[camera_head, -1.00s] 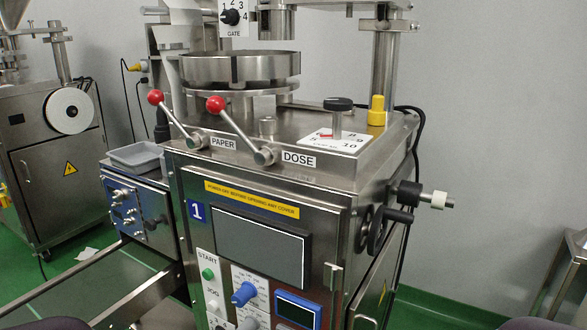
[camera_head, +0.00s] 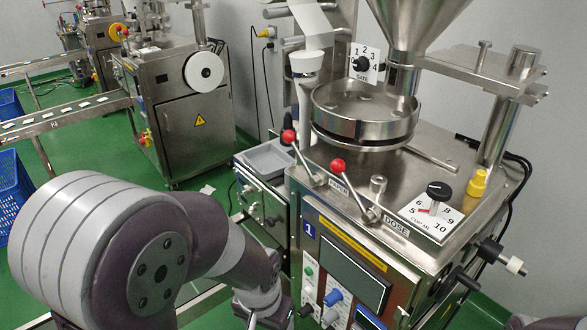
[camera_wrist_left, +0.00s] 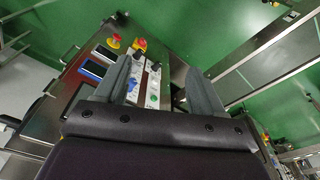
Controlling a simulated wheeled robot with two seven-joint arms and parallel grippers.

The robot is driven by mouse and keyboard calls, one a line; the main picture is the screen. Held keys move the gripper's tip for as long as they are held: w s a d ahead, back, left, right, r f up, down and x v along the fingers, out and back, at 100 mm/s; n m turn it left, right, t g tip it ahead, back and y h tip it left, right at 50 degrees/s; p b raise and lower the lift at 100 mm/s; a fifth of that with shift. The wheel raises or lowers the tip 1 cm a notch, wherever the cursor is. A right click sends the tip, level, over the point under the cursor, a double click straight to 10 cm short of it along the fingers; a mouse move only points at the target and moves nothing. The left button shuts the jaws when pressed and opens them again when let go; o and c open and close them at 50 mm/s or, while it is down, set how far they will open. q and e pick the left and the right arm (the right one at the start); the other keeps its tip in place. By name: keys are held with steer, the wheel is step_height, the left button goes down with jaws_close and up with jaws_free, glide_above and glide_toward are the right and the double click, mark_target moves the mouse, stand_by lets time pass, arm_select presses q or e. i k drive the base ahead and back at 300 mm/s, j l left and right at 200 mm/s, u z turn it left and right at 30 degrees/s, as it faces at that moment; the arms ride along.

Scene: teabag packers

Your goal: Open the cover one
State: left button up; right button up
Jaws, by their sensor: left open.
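Machine 1's front cover (camera_head: 313,250) carries a blue "1" label (camera_head: 310,229), a yellow warning strip (camera_head: 352,243) and a dark screen (camera_head: 355,273). It looks shut; its lower part is cut off by the picture. My left arm reaches in from the left, its wrist low in front of the machine's left side; the fingers are below the head view. In the left wrist view my left gripper (camera_wrist_left: 164,80) is open and empty. My right gripper is out of view.
Two red-knobbed levers (camera_head: 338,166), a black dial (camera_head: 438,189) and a yellow cap (camera_head: 477,183) stand on the machine top. A black-and-white handle (camera_head: 500,258) sticks out at right. A grey tray (camera_head: 270,158) sits left of the machine. Blue crates (camera_head: 12,190) stand at far left.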

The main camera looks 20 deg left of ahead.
mark_target(267, 208)
steer(key=i+j+z, duration=0.1)
steer(key=j, duration=0.4)
steer(key=i+j+z, duration=0.1)
steer(key=j, duration=0.45)
steer(key=j+z, duration=0.15)
steer(key=j, duration=0.35)
steer(key=i, duration=0.05)
